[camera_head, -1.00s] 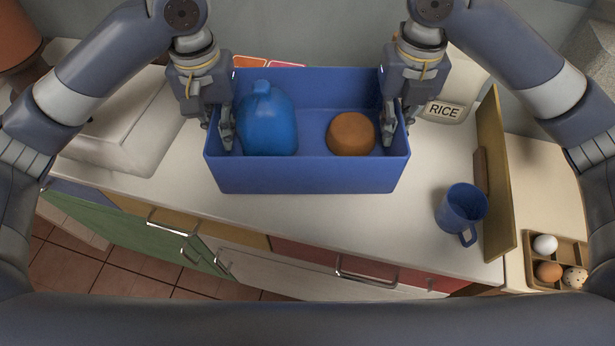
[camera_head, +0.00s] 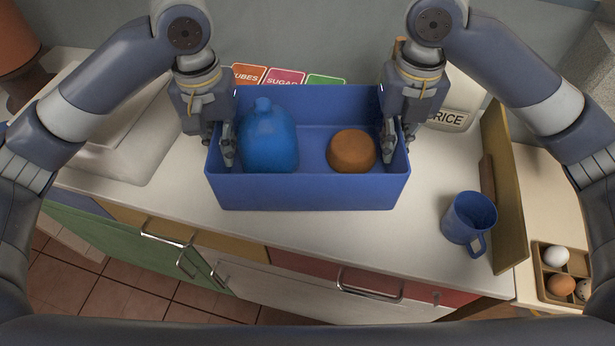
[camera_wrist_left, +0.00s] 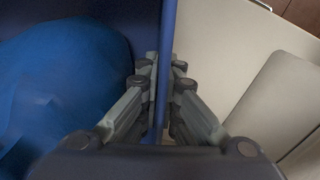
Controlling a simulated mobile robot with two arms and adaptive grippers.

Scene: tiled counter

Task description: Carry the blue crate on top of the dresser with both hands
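The blue crate (camera_head: 308,193) is in the middle of the head view, over the white counter, and looks level. Inside are a blue jug-like container (camera_head: 268,140) on the left and a round brown item (camera_head: 351,151) on the right. My left gripper (camera_head: 222,146) is shut on the crate's left wall; the left wrist view shows its fingers (camera_wrist_left: 160,92) on both sides of the wall (camera_wrist_left: 167,40). My right gripper (camera_head: 397,142) is at the right wall, fingers on either side, apparently shut on it. I cannot tell whether the crate's underside touches the counter.
A blue mug (camera_head: 469,219) stands right of the crate beside an upright wooden board (camera_head: 505,185). An egg tray (camera_head: 562,272) is at the far right. Behind the crate are labelled cards (camera_head: 285,78) and a rice container (camera_head: 450,115). A sink (camera_head: 120,135) lies left.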

